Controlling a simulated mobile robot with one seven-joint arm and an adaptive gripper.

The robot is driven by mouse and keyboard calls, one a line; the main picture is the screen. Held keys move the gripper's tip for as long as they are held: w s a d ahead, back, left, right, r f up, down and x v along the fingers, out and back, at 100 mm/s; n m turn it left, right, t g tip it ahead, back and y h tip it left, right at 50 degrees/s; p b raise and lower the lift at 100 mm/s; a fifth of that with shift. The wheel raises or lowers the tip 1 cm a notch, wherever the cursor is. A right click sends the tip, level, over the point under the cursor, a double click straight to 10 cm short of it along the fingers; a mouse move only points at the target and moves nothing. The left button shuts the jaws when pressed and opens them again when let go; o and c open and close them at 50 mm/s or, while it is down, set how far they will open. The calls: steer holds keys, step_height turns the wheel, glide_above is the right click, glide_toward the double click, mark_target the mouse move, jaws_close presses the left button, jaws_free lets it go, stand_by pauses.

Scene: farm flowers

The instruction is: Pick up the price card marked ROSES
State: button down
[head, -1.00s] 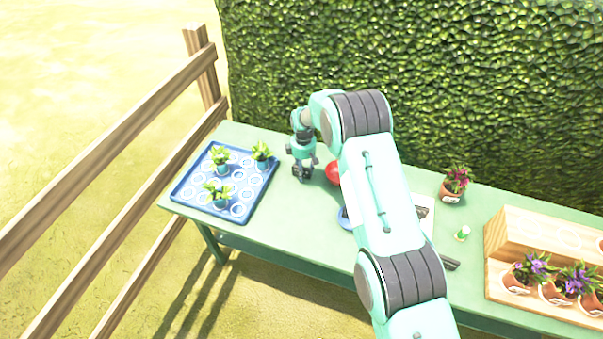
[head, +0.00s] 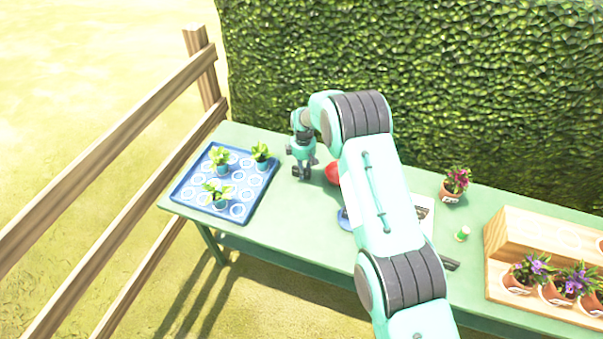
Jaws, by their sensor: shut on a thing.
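My gripper (head: 302,176) points down over the green table, between the blue tray and a red round thing. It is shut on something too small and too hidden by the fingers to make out. No price card marked ROSES can be read in the head view. Small pale labels show on the terracotta pots at the right, but their writing is too small to read.
The blue tray (head: 187,190) with several green-leaved pots stands left of my gripper. The red round thing (head: 332,172) is close on its right. A flower pot (head: 449,193), a small green-and-white container (head: 462,234) and a wooden stand (head: 515,222) are farther right. A hedge rises behind.

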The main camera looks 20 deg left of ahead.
steer(key=shift+r, duration=0.1)
steer(key=shift+r, duration=1.05)
steer(key=shift+s+d+r+p, duration=0.1)
steer(key=shift+r+p, duration=0.05)
steer(key=shift+r, duration=0.25)
steer(key=shift+s+d+r+p, duration=0.1)
steer(key=shift+r+p, duration=0.05)
steer(key=shift+r, duration=0.2)
steer(key=s+d, duration=0.2)
steer(key=s, duration=0.2)
steer(key=s+d, duration=0.3)
steer(key=s, duration=0.1)
steer(key=s+d+r+p, duration=0.1)
steer(key=s+d, duration=0.2)
steer(key=s, duration=0.2)
steer(key=shift+r, duration=0.1)
steer(key=shift+d, duration=0.1)
